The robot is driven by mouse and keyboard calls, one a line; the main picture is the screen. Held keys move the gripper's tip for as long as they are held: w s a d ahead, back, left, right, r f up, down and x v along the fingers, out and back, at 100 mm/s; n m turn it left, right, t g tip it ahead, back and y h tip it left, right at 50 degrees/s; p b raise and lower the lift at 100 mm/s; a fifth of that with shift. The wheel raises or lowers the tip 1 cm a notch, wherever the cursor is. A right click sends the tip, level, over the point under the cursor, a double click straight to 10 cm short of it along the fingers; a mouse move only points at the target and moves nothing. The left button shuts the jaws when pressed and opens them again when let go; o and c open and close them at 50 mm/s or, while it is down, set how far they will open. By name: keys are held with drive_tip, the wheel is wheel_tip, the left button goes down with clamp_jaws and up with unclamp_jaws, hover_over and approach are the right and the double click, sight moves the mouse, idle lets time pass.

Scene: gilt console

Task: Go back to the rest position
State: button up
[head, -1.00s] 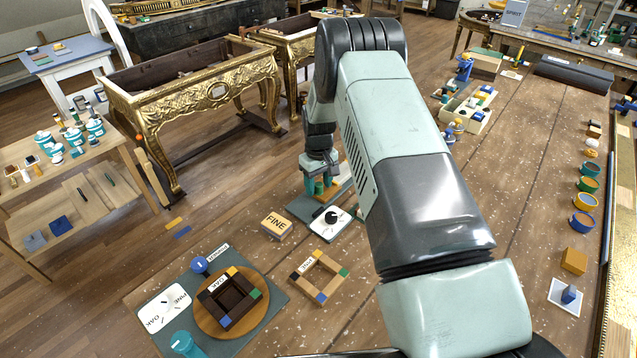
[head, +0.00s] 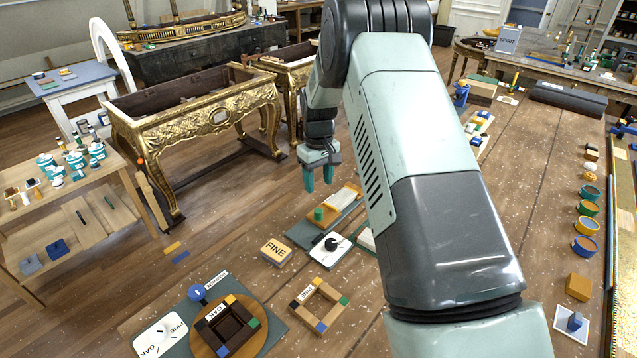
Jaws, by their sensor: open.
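My gripper (head: 318,180) hangs in the upper middle of the head view, with its two teal fingers pointing down and apart. It is open and nothing shows between the fingers. It is above a dark green board (head: 318,227) that carries a wooden block and a green knob (head: 319,214). The gripper is clear of the knob, with a visible gap. My arm covers part of the bench to the right of the gripper.
A FINE block (head: 276,252), a white dial plate (head: 325,252) and a wooden frame with coloured corners (head: 319,305) lie nearby. A round wooden base (head: 197,342) sits front left. Gilt console (head: 200,125) stands behind. Several paint pots (head: 587,225) line the right edge.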

drive_tip(key=s+d+r+m+t, duration=0.1)
drive_tip(key=s+d+r, duration=0.1)
drive_tip(key=s+r, duration=0.8)
drive_tip(key=s+d+r+m+t, duration=0.15)
drive_tip(key=s+r, duration=0.35)
drive_tip(key=r, duration=1.1)
drive_tip(key=s+d+r+m+t, duration=0.1)
drive_tip(key=s+r, duration=0.1)
drive_tip(key=s, duration=0.9)
drive_tip(key=s+d+r+m+t, duration=0.1)
drive_tip(key=s+r+m+t, duration=0.1)
drive_tip(key=s, duration=1)
drive_tip(key=shift+d, duration=0.15)
drive_tip(key=shift+r, duration=0.1)
